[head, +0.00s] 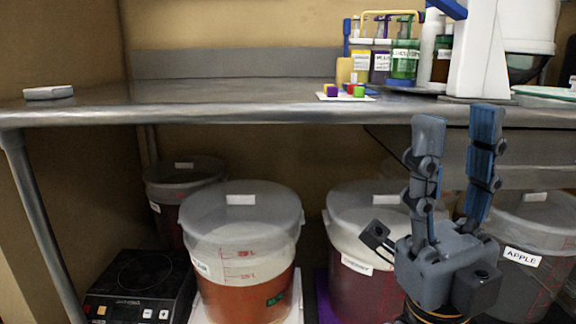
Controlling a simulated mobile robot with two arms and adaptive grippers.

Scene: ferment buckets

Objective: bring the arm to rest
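My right gripper (456,130) is at the right of the head view, in front of the table's front edge. Its two long fingers point up and stand apart, with nothing between them. Its palm is in front of the buckets below and hides parts of them. My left gripper is not in the head view.
A metal table (220,104) spans the view; its left and middle top are mostly clear. Bottles, a green jar (404,62) and coloured cubes (350,90) stand at right. Below are lidded buckets, one with orange liquid (243,262), and a black hot plate (140,285).

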